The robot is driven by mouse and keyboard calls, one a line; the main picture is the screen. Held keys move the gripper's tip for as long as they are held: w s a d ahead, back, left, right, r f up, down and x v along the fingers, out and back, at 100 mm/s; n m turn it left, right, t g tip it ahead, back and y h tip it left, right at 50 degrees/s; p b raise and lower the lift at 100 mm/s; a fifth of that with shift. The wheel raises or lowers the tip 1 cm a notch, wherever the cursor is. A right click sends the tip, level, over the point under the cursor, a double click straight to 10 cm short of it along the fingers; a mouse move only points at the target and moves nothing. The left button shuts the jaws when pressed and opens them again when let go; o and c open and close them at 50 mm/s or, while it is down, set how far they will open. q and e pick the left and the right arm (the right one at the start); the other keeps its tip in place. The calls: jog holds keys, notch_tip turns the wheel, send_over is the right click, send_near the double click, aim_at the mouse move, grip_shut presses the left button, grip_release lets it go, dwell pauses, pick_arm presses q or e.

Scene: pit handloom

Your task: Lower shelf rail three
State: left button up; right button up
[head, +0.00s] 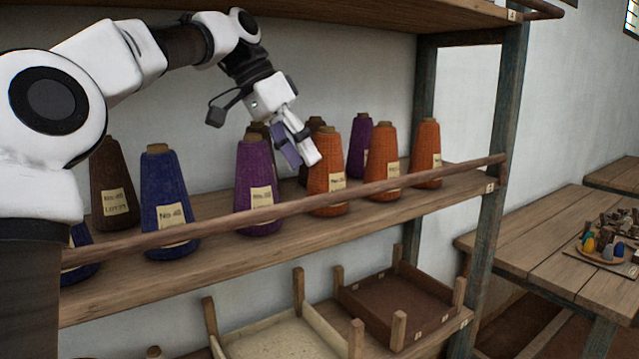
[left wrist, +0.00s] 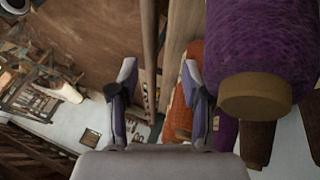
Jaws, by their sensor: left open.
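A long round wooden rail (head: 450,169) runs along the front of the middle shelf, in front of the yarn cones. Its right end lies at the shelf post. In the left wrist view the rail (left wrist: 149,50) runs lengthwise, in line with the gap between the fingers. My left gripper (head: 300,158) is open and empty, pointing down above the shelf, near the purple and orange cones. Both fingers show apart in the left wrist view (left wrist: 160,85). I see no contact with the rail. My right gripper is not in view.
A purple cone (head: 258,187) and an orange cone (head: 327,175) stand close to the gripper. A blue cone (head: 168,200) is further left. Trays (head: 400,300) sit on the lower shelf. A wooden table (head: 540,240) stands at the right.

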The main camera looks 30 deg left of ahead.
aim_at(325, 196)
pick_arm(q)
jog(key=d+f, duration=0.1)
jog(key=s+d, duration=0.1)
jog(key=shift+d+f+b, duration=0.3)
jog(key=shift+d+f, duration=0.1)
jog(key=f, duration=0.1)
jog(key=w+f, duration=0.1)
jog(key=w+d+f, duration=0.1)
jog(key=f, duration=0.1)
jog(key=shift+f, duration=0.1)
jog(key=shift+s+d+r, duration=0.1)
jog(key=shift+s+r, duration=0.1)
jog(key=shift+s, duration=0.05)
grip_shut()
